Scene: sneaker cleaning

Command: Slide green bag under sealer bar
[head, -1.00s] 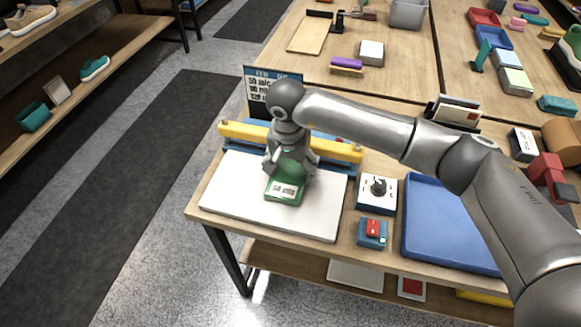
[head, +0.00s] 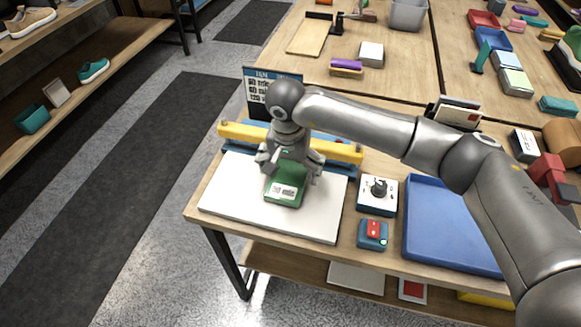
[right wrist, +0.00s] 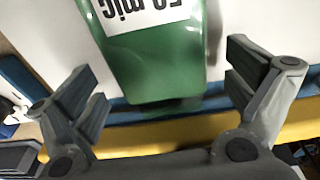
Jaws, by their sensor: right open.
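The green bag (head: 283,193) with a white label lies on the white board of the sealer (head: 322,222), in front of the bar. The yellow sealer bar (head: 240,132) spans the back of the board above a blue base. My right gripper (head: 291,172) is over the bag's far part and hides some of it. In the right wrist view it is open (right wrist: 162,85), with one finger on each side of the green bag (right wrist: 158,66) and gaps to both. The bag's end lies close to the blue strip and yellow bar (right wrist: 150,138). My left gripper is out of view.
A dial box (head: 377,194) and a small blue box with a red top (head: 372,234) stand right of the board. A blue tray (head: 450,228) lies further right. A dark sign (head: 256,92) stands behind the bar. The board's front is clear.

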